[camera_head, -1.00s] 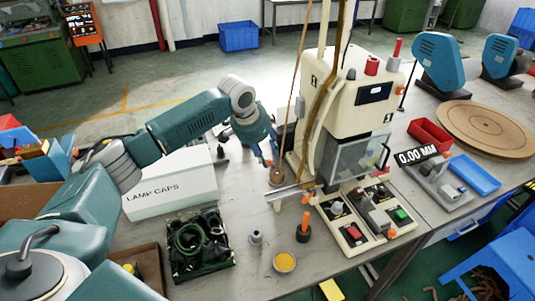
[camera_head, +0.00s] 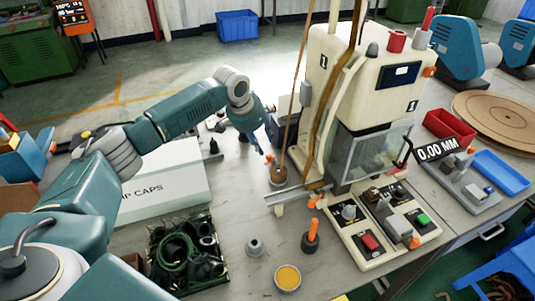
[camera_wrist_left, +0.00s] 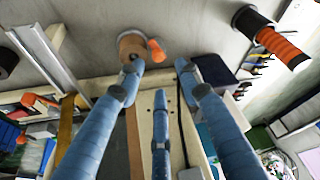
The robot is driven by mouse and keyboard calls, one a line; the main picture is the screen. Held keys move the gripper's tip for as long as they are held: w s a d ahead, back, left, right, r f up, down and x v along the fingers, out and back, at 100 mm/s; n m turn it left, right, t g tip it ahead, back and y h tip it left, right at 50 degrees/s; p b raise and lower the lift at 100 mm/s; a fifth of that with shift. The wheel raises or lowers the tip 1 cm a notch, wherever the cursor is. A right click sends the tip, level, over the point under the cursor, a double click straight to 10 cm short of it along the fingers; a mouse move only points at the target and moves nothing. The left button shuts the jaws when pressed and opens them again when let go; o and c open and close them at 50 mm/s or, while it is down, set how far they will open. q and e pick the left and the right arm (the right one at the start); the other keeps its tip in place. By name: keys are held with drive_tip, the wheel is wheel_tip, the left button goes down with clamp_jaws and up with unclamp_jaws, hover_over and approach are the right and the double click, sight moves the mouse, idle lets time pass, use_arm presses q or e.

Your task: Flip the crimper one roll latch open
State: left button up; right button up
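Crimper one (camera_head: 345,75) is the cream machine marked "1", standing on the bench in the head view. A brown roll (camera_head: 279,173) sits low at its left side, with a strand rising from it. In the left wrist view the roll (camera_wrist_left: 132,45) is near the top, with an orange latch (camera_wrist_left: 156,50) on its right side. My left gripper (camera_head: 266,152) is just left of and above the roll. In the wrist view its blue fingers (camera_wrist_left: 160,78) are spread with nothing between them. One fingertip overlaps the roll's edge; contact cannot be told. My right gripper is not in view.
A metal rail (camera_head: 292,194) projects in front of the roll. An orange-handled tool (camera_head: 311,236), a small grey part (camera_head: 255,246) and a yellow-filled cup (camera_head: 287,278) stand nearby. The white lamp caps box (camera_head: 165,190) and a tray of green rings (camera_head: 188,250) are to the left.

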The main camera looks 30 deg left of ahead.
sight(268, 155)
use_arm(q)
drive_tip(key=x, duration=0.8)
drive_tip(key=shift+p, duration=0.3)
drive_tip(key=shift+f, duration=0.1)
